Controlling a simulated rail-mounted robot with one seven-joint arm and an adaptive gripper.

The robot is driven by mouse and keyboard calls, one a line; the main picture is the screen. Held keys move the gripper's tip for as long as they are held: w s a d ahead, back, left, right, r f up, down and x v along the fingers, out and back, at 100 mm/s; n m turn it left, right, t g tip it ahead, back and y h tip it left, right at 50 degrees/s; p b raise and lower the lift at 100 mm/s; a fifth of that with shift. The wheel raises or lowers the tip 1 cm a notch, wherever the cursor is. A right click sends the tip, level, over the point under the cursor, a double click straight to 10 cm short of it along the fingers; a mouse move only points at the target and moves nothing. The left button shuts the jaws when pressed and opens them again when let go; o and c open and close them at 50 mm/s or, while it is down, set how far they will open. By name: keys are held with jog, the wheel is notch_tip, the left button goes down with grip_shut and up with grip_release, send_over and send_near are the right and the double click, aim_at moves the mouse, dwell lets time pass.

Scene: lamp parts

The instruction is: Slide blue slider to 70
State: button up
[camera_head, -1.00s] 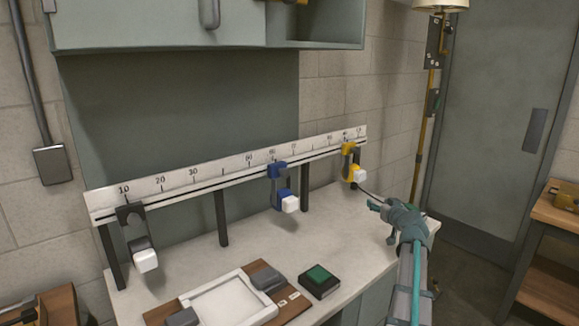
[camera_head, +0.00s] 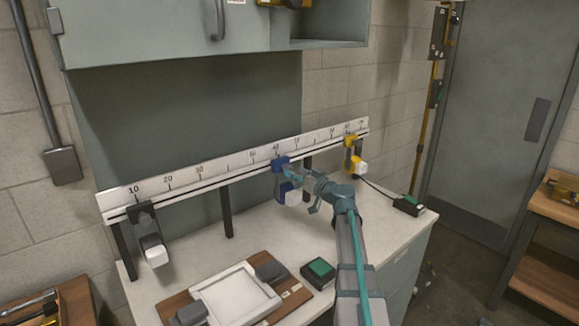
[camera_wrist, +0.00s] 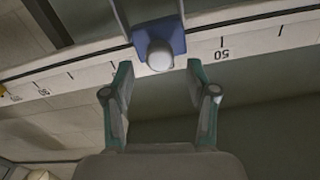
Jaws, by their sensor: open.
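The blue slider (camera_head: 280,164), with a white knob (camera_head: 293,198) below it, sits on the white numbered rail (camera_head: 235,164), right of its middle. My gripper (camera_head: 298,183) is at the blue slider's right front side in the head view, partly overlapping it. In the wrist view the blue slider (camera_wrist: 160,36) and its rounded pale end lie just beyond my open, empty fingers (camera_wrist: 150,82), roughly centred between them. An upside-down 50 is to its right there. Contact is not clear. The small numbers near the slider are hard to read in the head view.
A black slider (camera_head: 146,225) is at the rail's left end and a yellow slider (camera_head: 351,146) near its right end. Dark posts hold the rail over the pale counter. A green button (camera_head: 319,268) and a framed tray (camera_head: 237,293) stand in front. A cabinet (camera_head: 165,35) hangs above.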

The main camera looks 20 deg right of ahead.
aim_at(284, 166)
jog(key=shift+p+x, duration=0.55)
jog(key=shift+x, duration=1.55)
grip_shut()
